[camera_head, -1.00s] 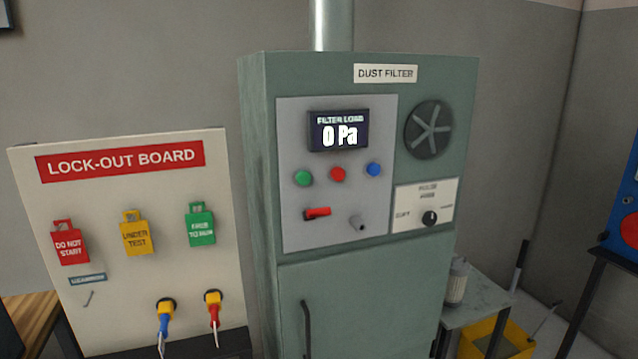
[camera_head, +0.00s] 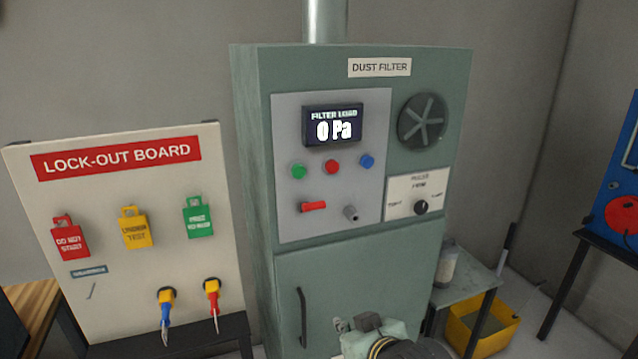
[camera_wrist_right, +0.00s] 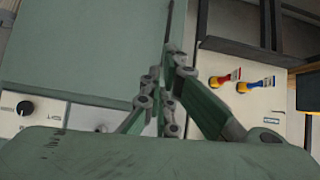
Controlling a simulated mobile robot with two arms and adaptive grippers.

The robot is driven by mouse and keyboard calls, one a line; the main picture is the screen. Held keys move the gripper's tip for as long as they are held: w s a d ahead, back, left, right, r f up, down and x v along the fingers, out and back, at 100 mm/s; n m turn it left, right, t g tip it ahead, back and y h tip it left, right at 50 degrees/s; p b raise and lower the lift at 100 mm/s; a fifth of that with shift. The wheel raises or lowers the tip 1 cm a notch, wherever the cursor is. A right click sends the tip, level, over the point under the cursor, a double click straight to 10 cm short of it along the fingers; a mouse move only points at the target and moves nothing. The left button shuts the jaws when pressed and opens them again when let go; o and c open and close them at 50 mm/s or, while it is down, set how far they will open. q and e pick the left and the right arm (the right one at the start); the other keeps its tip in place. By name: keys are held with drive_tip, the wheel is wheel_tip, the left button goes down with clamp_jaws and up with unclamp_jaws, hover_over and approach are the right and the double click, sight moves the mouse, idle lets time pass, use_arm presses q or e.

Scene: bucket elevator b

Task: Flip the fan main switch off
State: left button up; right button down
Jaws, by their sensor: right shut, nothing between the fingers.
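The green dust filter cabinet (camera_head: 252,150) carries a grey control panel (camera_head: 285,118). A red-handled switch (camera_head: 313,206) sits low on the panel, its handle lying roughly level and pointing right. My left gripper is not in view.
A round fan grille (camera_head: 422,121) and a black dial (camera_head: 421,207) are at the right. The lock-out board (camera_head: 110,190) stands left; a small table (camera_head: 470,285) and yellow bin (camera_head: 480,328) stand right.

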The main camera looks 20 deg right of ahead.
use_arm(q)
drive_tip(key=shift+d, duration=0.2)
use_arm(e)
drive_tip(key=w+r+t, duration=0.3)
drive_tip(key=w+r, duration=0.1)
drive_tip(key=r, duration=1)
drive_tip(key=w+r+t, duration=0.4)
drive_tip(key=w+r, duration=0.1)
drive_tip(key=r, duration=0.9)
drive_tip(key=shift+d+m, duration=0.2)
drive_tip(key=shift+m, duration=0.2)
drive_tip(key=p, duration=0.4)
hover_over(317, 204)
drive_tip(key=shift+s+f, duration=0.15)
drive_tip(key=shift+w+f, duration=0.2)
drive_tip(key=shift+w, duration=0.45)
drive_tip(key=shift+s+f+p, duration=0.25)
drive_tip(key=shift+f+p, duration=0.05)
drive_tip(key=shift+f, duration=0.25)
drive_tip(key=shift+s+f+p, duration=0.25)
drive_tip(key=shift+f+p, duration=0.05)
drive_tip(key=shift+f, duration=0.2)
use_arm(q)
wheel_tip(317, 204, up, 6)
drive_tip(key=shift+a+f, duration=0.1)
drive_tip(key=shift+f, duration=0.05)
use_arm(e)
drive_tip(key=shift+s+d+f, duration=0.1)
drive_tip(key=shift+s+f, duration=0.35)
drive_tip(key=shift+f, duration=0.35)
